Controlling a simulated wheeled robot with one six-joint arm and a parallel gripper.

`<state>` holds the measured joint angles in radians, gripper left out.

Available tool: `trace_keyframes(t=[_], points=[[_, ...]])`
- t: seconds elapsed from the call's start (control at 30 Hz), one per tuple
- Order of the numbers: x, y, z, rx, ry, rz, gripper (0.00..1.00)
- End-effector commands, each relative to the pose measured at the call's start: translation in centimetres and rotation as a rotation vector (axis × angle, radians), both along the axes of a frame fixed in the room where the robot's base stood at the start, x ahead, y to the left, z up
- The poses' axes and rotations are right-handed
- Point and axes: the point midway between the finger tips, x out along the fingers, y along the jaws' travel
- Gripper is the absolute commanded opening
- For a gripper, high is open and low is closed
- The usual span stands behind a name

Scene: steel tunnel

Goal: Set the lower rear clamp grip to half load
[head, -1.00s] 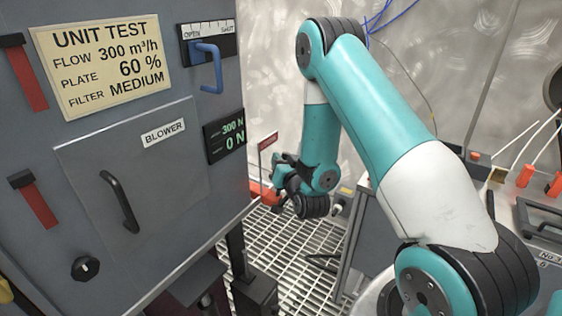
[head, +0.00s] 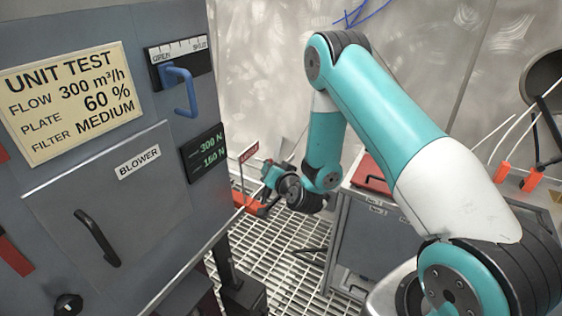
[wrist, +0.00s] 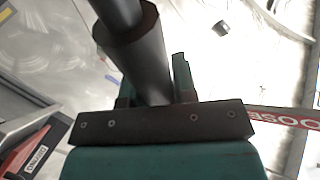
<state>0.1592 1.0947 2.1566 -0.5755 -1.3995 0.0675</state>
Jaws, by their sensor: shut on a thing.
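My gripper (head: 268,177) is low behind the far corner of the grey cabinet, beside an orange-red part (head: 252,204). In the wrist view my gripper (wrist: 152,88) is shut on a dark stepped cylindrical grip (wrist: 138,60), which runs up and out of the picture. The far end of the grip is hidden. A red plate (wrist: 283,120) reading LOOSE is at the right of the wrist view. The small dark display (head: 205,152) on the cabinet reads 300 N above a second value of 150 or 160 N; the middle digit is unclear.
The grey cabinet (head: 95,210) fills the left, with a UNIT TEST sign (head: 72,100), blue lever (head: 181,88), BLOWER door handle (head: 97,238) and black knob (head: 67,305). A grey cart (head: 372,235) stands to the right. Grating floor (head: 290,252) lies between.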

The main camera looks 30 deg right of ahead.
Motion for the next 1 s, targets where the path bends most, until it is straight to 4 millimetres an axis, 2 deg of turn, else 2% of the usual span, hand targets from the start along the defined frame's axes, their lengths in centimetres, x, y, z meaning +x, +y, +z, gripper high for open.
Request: trace_keyframes(t=[0.4,0.97,1.0], points=[[0.7,-1.1,-1.9,0.189,0.103,0.001,0.0],[0.7,-1.2,-2.3,0.221,0.122,0.0,0.0],[0.7,-1.2,-2.3,0.221,0.122,0.0,0.31]])
